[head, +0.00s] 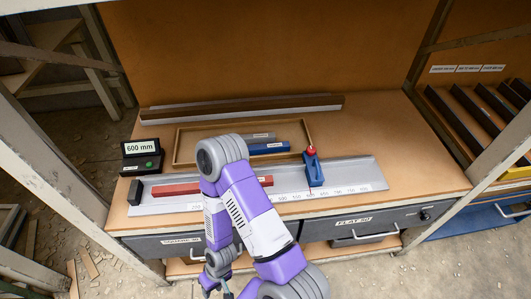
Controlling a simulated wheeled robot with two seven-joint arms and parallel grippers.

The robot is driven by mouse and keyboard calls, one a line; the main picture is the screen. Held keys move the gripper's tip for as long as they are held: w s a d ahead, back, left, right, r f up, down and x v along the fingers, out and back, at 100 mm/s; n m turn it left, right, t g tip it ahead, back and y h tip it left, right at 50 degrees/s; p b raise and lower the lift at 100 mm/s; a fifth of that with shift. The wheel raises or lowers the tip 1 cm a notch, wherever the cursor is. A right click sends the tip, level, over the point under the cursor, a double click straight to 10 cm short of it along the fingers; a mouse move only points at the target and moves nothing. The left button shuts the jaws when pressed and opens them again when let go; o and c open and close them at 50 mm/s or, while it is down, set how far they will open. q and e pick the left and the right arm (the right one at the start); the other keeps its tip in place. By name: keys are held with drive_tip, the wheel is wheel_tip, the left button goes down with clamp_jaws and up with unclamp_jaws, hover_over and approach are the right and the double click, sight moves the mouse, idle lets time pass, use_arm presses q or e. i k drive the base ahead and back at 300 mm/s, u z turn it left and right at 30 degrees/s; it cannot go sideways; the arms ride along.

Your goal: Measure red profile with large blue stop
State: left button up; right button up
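The red profile (176,189) lies lengthwise on the grey measuring rail (350,175); my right arm hides its middle. A gap separates its left end from the black end block (135,192). The blue stop (313,170) with a red knob stands upright on the rail, right of the profile and apart from it, near the 600 mark. My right gripper (226,291) is low at the bottom edge, in front of the bench and away from the profile and stop. Its fingers are too small and cut off to judge. My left gripper is not in view.
A black display (141,150) reads 600 mm and has a green button. A wooden tray (180,145) behind the rail holds a grey and a blue bar. Long bars (240,108) lie at the back. Drawers (375,219) front the bench; a rack (470,110) stands right.

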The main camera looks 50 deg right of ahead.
sight(314, 176)
drive_tip(key=u, duration=0.25)
drive_tip(key=k, duration=0.9)
drive_tip(key=z, duration=0.75)
drive_tip(key=i, duration=0.1)
drive_tip(key=z, duration=0.6)
